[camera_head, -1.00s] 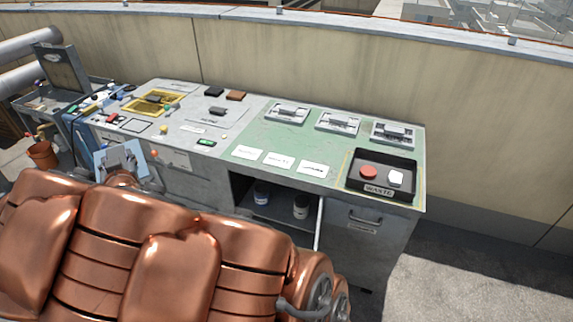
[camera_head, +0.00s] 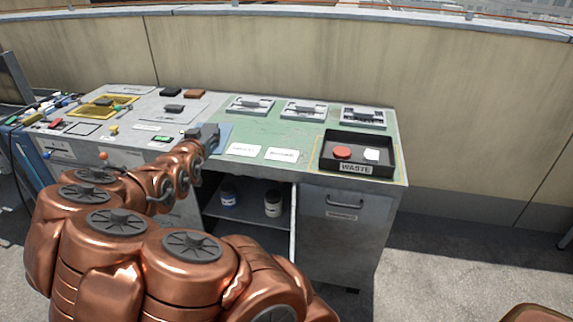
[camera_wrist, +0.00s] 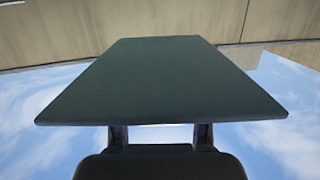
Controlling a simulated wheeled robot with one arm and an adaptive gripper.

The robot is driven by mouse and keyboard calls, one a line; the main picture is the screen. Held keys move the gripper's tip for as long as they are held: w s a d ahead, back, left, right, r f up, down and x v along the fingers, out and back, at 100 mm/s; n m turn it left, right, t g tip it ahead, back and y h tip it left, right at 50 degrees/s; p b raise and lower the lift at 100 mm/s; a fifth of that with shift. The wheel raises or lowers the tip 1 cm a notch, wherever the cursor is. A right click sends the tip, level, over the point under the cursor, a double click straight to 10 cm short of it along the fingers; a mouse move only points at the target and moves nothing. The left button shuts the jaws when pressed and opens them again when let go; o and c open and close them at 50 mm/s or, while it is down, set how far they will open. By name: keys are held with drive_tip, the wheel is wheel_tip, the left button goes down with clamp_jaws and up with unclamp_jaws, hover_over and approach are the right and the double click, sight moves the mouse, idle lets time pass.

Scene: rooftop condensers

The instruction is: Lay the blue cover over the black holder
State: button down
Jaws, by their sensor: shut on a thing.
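My gripper (camera_head: 206,134) is shut on the blue cover (camera_head: 225,137), holding it above the front middle of the bench, near the grey and green border. In the wrist view a dark flat piece (camera_wrist: 160,85) rises from between my fingers (camera_wrist: 160,136). I cannot tell how these join. A small black block (camera_head: 171,91), perhaps the black holder, stands at the back of the grey half, behind my gripper and to its left. Nothing lies on it.
A brown block (camera_head: 195,93) is beside the black one, and a dark grey block (camera_head: 174,108) is in front. Several grey fixtures (camera_head: 303,110) line the green half. The black WASTE tray (camera_head: 380,168) holds red and white items. A wall stands behind.

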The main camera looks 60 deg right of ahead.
drive_tip(key=s+d+f+m+g+h+b, duration=0.1)
drive_tip(key=s+d+f+m+g+b, duration=0.15)
drive_tip(key=s+d+f+b, duration=0.45)
hover_over(286, 153)
wheel_tip(286, 153, down, 2)
drive_tip(key=shift+w+d+f+g, duration=0.1)
drive_tip(key=shift+w+d+g, duration=0.05)
drive_tip(key=shift+g, duration=0.1)
drive_tip(key=shift+f+b, duration=0.35)
drive_tip(key=shift+f, duration=1.35)
drive_tip(key=shift+f, duration=0.15)
drive_tip(key=c, duration=0.5)
unclamp_jaws()
drive_tip(key=shift+c, duration=0.2)
drive_tip(key=shift+r, duration=0.2)
drive_tip(key=v, duration=1.2)
drive_tip(key=shift+f+p, duration=0.15)
drive_tip(key=shift+p, duration=0.15)
